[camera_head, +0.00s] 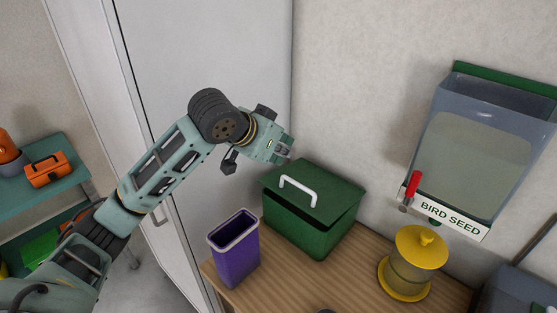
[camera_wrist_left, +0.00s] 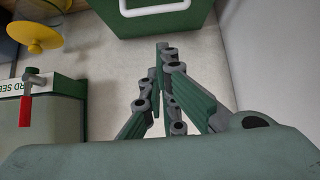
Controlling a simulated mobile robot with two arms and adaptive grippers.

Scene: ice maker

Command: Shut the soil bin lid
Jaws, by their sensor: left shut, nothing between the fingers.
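The soil bin (camera_head: 305,228) is a green box on the wooden bench, with a green lid (camera_head: 325,197) and a white handle (camera_head: 298,188). The lid lies over the bin's top; a dark band shows under its front and right edges, and I cannot tell if it is fully seated. My left gripper (camera_head: 286,152) is shut and empty, just behind the lid's far left edge, seemingly apart from it. In the left wrist view its fingers (camera_wrist_left: 163,60) are closed together, with the green lid (camera_wrist_left: 190,20) and white handle beyond them. My right gripper is not in view.
A purple bin (camera_head: 236,260) stands left of the soil bin on the bench (camera_head: 345,278). A yellow feeder (camera_head: 415,262) stands to the right. The bird seed dispenser (camera_head: 470,150) with a red handle hangs on the wall. A white door is behind my left arm.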

